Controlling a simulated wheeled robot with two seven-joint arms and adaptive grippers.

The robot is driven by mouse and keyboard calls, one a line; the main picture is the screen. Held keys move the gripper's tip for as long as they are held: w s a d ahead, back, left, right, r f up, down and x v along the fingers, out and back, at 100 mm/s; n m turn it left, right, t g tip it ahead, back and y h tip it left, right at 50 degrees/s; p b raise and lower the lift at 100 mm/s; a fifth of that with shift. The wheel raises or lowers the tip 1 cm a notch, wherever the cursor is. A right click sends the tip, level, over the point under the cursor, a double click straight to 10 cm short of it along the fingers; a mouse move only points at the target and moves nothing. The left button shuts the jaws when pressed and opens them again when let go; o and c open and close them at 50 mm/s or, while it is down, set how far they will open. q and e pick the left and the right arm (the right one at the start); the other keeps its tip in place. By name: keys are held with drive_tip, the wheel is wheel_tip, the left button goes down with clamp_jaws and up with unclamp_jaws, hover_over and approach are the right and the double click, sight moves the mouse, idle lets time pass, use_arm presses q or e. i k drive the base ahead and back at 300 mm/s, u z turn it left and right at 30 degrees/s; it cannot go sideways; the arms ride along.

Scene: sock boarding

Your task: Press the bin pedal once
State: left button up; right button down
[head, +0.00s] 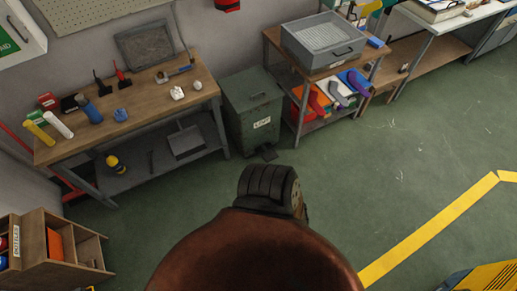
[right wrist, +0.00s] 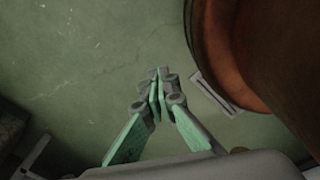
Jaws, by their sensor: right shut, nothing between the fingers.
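The green-grey bin (head: 250,118) stands on the floor between the workbench and the shelf unit in the head view. Its lid (head: 251,85) is down, and a pale label is on its front. The dark pedal (head: 268,153) sticks out at the foot of the bin, just above the dark ribbed part low in the picture. My right gripper (right wrist: 158,78) shows in the right wrist view, shut and empty over green floor. The bin and pedal cannot be made out there. Neither gripper shows in the head view.
The wooden workbench (head: 140,105) with tools stands left of the bin, with a dustpan (head: 186,142) on its lower shelf. The shelf unit (head: 282,48) with a grey tray stands right. A wooden cabinet (head: 33,252) is at lower left. Green floor (head: 400,165) is clear at right.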

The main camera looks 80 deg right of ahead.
sight(270, 155)
drive_tip(key=z, duration=0.55)
drive_tip(key=i, duration=0.95)
drive_tip(key=z, duration=1.5)
drive_tip(key=i, duration=0.5)
drive_tip(key=z, duration=0.45)
